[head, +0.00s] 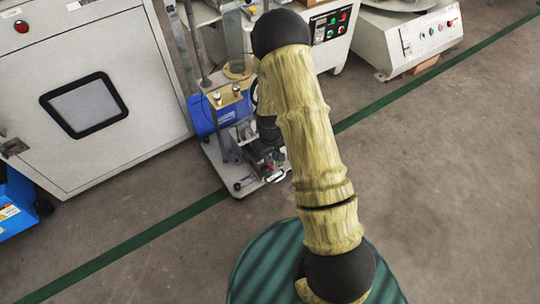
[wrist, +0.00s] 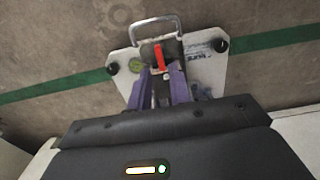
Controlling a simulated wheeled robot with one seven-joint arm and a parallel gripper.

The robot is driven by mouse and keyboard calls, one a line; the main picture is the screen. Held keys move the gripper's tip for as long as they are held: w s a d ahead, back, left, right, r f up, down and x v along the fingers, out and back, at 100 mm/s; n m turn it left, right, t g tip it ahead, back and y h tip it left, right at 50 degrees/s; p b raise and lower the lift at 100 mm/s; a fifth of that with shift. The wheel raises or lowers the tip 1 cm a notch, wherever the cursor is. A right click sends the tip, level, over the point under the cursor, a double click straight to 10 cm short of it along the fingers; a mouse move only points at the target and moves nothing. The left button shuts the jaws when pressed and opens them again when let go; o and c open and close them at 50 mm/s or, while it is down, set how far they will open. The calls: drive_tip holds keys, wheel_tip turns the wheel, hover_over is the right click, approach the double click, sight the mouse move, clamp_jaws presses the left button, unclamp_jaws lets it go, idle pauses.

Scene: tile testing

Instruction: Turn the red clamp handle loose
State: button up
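The red clamp handle (wrist: 159,57) shows in the wrist view as a short upright red bar near the top centre, on a small device with a metal loop (wrist: 157,28). My gripper (wrist: 160,77) points at it; its two purple fingers are apart, with the handle seen between and beyond their tips. I cannot tell whether they touch it. In the head view the device stands on a pale base plate (head: 238,187) beside a blue motor (head: 213,114). There my arm partly hides this area, and the handle is too small to make out clearly.
A large white cabinet (head: 85,140) stands left of the device, with a blue bin (head: 14,212) at its lower left. White machines with control buttons (head: 415,38) stand behind at right. The floor on the right is clear, crossed by a green line (head: 425,84).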

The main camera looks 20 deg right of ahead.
sight(271, 166)
wheel_tip(271, 166, down, 4)
drive_tip(key=shift+f+b, duration=0.25)
drive_tip(key=shift+b, duration=0.7)
clamp_jaws()
drive_tip(key=shift+s, duration=0.1)
